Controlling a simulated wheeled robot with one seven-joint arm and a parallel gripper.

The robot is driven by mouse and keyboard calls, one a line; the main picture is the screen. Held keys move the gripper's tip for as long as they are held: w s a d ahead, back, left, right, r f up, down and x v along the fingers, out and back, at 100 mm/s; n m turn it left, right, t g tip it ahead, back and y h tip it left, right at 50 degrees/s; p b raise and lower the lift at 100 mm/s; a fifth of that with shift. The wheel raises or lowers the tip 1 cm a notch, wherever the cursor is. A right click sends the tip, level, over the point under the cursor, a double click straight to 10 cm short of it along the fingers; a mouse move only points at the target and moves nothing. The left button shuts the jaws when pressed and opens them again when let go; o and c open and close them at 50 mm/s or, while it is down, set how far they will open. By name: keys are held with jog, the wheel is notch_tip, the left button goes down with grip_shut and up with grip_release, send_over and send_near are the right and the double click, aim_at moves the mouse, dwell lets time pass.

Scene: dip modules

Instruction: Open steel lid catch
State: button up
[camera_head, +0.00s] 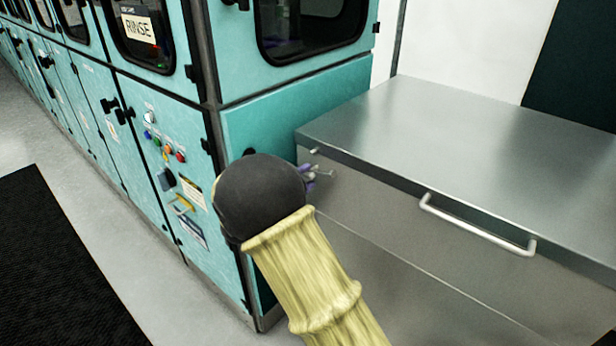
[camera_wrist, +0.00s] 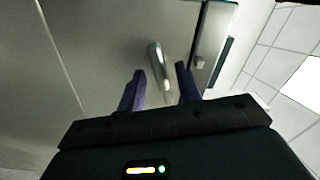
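The steel cabinet (camera_head: 450,270) has a flat lid (camera_head: 470,120) that lies closed on top. A small metal lever, which looks like the catch (camera_head: 327,172), sits on the cabinet's front near its left corner. In the wrist view the catch (camera_wrist: 156,58) shows as a bright metal lever in line with the gap between my fingertips. My gripper (camera_head: 308,174) is right at the catch, partly hidden behind my dark wrist. In the wrist view my gripper (camera_wrist: 160,70) has its two purple fingers apart. I cannot tell whether either finger touches the lever.
A small metal stud (camera_wrist: 199,63) sits beside the catch near the lid edge. A long bar handle (camera_head: 475,222) is on the lid's front edge, to the right. The teal machine (camera_head: 290,110) stands close on the left. The floor (camera_head: 90,200) and a black mat (camera_head: 50,270) lie further left.

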jog(key=v, duration=1.5)
jog(key=shift+s+a, duration=0.3)
jog(key=shift+w, duration=0.1)
jog(key=w+d+n+y, duration=0.7)
jog(key=d+n+y, duration=0.1)
jog(key=n+y, duration=0.35)
jog(key=s+d+f+n+g, duration=0.25)
jog(key=s+d+n, duration=0.2)
jog(key=s, duration=0.35)
jog(key=s+d+f+n+g+y+p, duration=0.1)
jog(key=s+d+f+n+g, duration=0.15)
jog(key=s+d+g, duration=0.4)
jog(key=s+d+f+n+g, duration=0.1)
jog(key=s+d+n, duration=0.35)
jog(key=s, duration=0.45)
notch_tip(320, 180, up, 23)
jog(key=p, duration=2.3)
jog(key=shift+w+a, duration=0.25)
jog(key=shift+a, duration=0.25)
